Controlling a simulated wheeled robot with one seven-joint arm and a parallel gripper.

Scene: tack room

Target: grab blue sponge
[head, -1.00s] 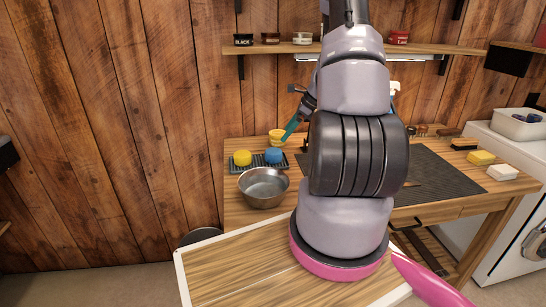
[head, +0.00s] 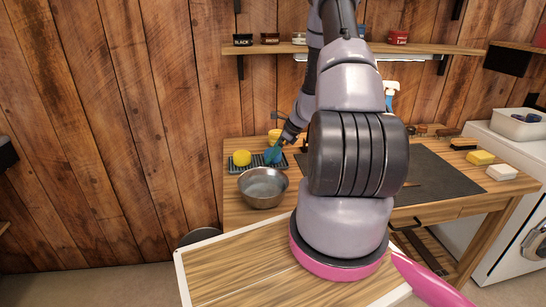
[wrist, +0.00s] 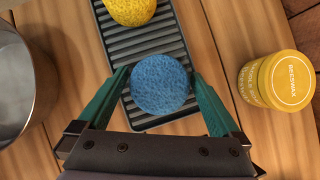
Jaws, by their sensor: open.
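The blue sponge (wrist: 159,86) is round and sits on a dark ribbed tray (wrist: 144,41). In the wrist view my gripper (wrist: 161,75) is open, with one green finger on each side of the sponge. A small gap shows between the sponge and the right finger; the left fingertip is very close to its edge, and I cannot tell if it touches. In the head view the fingers (head: 273,153) are down at the tray and largely cover the sponge.
A yellow sponge (wrist: 131,8) sits on the same tray beside the blue one. A metal bowl (wrist: 22,84) stands close on the left. A yellow beeswax tin (wrist: 277,80) stands on the right. Bare wood lies between tray and tin.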

